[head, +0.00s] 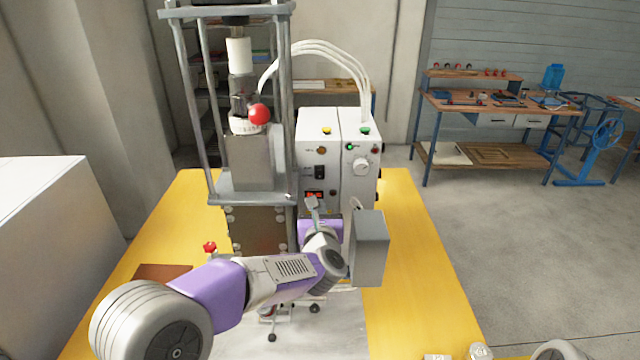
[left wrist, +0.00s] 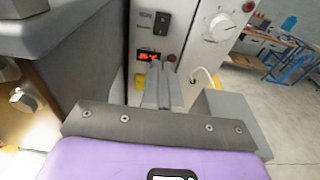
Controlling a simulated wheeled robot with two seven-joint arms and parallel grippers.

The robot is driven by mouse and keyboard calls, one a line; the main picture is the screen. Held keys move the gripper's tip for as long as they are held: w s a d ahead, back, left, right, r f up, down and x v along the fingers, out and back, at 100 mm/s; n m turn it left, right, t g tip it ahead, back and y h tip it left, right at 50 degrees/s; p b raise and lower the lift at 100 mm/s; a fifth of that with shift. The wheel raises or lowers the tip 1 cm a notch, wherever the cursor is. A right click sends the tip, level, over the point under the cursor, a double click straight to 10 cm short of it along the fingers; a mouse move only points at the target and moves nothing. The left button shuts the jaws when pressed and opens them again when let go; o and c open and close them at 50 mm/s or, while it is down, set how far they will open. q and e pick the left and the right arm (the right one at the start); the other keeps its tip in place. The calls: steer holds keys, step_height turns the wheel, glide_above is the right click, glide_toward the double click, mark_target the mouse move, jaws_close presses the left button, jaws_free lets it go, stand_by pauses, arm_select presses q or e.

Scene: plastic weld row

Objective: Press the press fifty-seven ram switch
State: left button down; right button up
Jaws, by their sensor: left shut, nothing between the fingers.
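The press (head: 250,160) stands on the yellow table with a white control box (head: 318,150) at its right. A black rocker switch (head: 319,172) sits on the box's front, above a lit red display (head: 315,195). In the left wrist view the same switch (left wrist: 162,21) is at the top, above the display (left wrist: 148,56); its label is too small to read surely. My left gripper (head: 312,203) is shut and empty, just in front of the box, below the switch. Contact cannot be told. My right gripper is not in view.
A second white box (head: 361,165) with a round dial stands right beside the first. A grey box (head: 370,248) is close to the right of my left gripper. The press's red ball knob (head: 260,114) is at upper left.

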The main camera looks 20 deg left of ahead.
mark_target(320, 178)
arm_select(q)
steer(key=p+x, duration=0.2)
steer(key=x, duration=1.2)
steer(key=shift+f, duration=0.1)
